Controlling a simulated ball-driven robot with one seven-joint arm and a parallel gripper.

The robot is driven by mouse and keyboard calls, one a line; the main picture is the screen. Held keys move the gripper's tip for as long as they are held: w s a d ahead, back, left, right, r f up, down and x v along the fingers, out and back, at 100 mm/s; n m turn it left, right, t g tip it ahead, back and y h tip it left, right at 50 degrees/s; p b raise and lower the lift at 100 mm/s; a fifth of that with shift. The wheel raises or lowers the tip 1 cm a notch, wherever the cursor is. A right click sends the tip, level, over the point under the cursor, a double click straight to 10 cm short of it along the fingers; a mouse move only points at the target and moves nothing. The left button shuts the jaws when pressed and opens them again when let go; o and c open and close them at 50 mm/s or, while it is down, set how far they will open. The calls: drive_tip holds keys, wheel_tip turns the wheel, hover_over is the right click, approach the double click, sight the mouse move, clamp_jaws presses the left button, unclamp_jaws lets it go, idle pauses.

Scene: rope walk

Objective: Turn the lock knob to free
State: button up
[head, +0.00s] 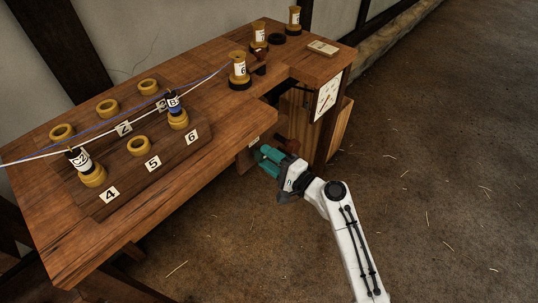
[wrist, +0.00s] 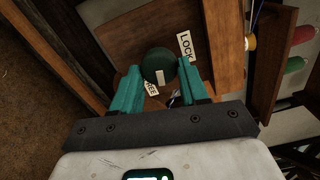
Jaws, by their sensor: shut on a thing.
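The lock knob (wrist: 158,62) is a dark green disc with a white mark on a brown wooden board. In the wrist view the white mark sits at its lower edge, on the side near the FREE label (wrist: 151,88). The LOCK label (wrist: 186,45) is up and to the right of the knob. My gripper (wrist: 160,70) has its teal fingers on either side of the knob, shut on it. In the head view my gripper (head: 268,160) is at the bench's front side, where the knob is hidden.
The wooden bench (head: 215,140) carries a board with numbered spots, yellow rings and spools. A blue and a white cord run across it. A dial (head: 327,96) is on the bench's right end. The floor to the right is clear apart from straw bits.

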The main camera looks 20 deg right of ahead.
drive_tip(key=shift+m+p, duration=0.4)
drive_tip(key=shift+m, duration=0.6)
drive_tip(key=shift+f, duration=0.1)
drive_tip(key=o, duration=1)
drive_tip(key=shift+o, duration=0.2)
drive_tip(key=v, duration=1.1)
